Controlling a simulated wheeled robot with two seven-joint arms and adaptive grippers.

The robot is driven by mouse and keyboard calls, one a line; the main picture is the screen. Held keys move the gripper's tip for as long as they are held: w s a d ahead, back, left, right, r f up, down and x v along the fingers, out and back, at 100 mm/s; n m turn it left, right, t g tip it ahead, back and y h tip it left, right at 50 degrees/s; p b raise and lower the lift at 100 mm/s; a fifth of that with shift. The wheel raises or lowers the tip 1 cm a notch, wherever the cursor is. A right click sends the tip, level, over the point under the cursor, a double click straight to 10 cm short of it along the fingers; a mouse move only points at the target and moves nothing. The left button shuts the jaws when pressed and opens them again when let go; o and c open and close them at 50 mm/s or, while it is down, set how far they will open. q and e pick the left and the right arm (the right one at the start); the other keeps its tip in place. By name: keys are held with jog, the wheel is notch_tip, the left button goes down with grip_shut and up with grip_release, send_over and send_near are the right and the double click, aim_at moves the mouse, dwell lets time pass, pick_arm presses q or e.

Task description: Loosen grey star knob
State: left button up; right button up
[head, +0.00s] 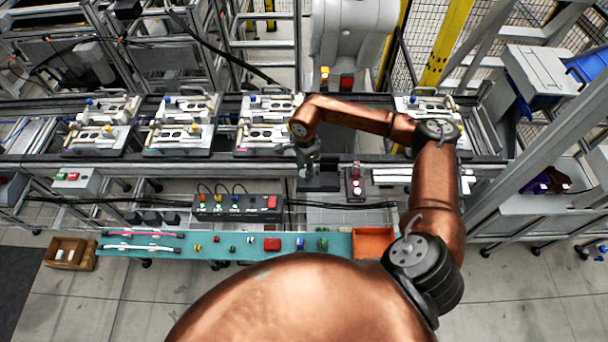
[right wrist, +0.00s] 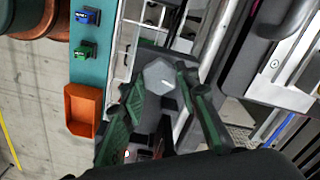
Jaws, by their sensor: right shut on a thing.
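The grey star knob (right wrist: 159,77) shows in the right wrist view as a pale, many-sided cap. It sits between the green fingers of my right gripper (right wrist: 162,92), which is shut on it. In the head view my right gripper (head: 307,158) points down at the front edge of the conveyor line, beside a fixture pallet (head: 246,141). The knob cannot be made out there, as the gripper and wrist cover it. My left gripper is in neither view.
More fixture pallets stand on the line to the left, and another (head: 407,103) to the right behind my arm. A teal shelf (head: 215,252) with small parts and an orange bin (head: 374,242) lies in front. A button box (head: 238,207) stands between.

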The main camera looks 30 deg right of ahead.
jog(key=n+b, duration=0.3)
jog(key=n, duration=0.1)
jog(key=shift+f+b, duration=0.15)
jog(key=shift+b, duration=0.15)
jog(key=shift+n+b, duration=0.8)
jog(key=shift+n, duration=0.5)
jog(key=shift+r, duration=0.2)
jog(key=o, duration=1.2)
jog(key=shift+c, duration=0.2)
jog(key=shift+r, duration=0.2)
notch_tip(320, 180, up, 12)
jog(key=shift+f, duration=0.2)
jog(key=shift+f, duration=0.1)
